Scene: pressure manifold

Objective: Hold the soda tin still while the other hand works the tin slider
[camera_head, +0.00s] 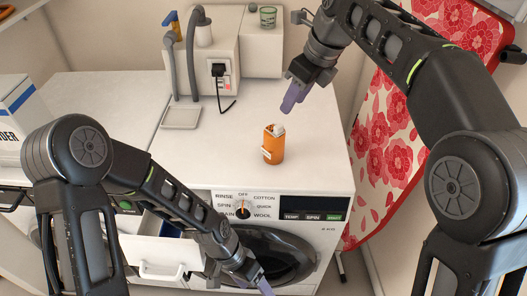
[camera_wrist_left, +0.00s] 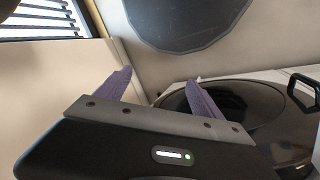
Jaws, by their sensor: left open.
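The soda tin (camera_head: 273,147) is an orange, upright container on the white top of the washing machine, near its front edge. A small white part that may be the tin slider (camera_head: 266,154) shows low on its front left side, and something whitish shows at its top. My right gripper (camera_head: 290,101) hangs above the top, behind and slightly right of the tin, apart from it. Its purple fingers overlap in this view, so their opening is unclear. My left gripper (camera_head: 264,286) is low in front of the washer door. In the left wrist view its purple fingers (camera_wrist_left: 160,82) are apart and empty.
A pale square tray (camera_head: 181,117) lies left of the tin. The washer's dial panel (camera_head: 243,209) and an open drawer (camera_head: 160,252) are at the front. A red floral board (camera_head: 385,130) stands right.

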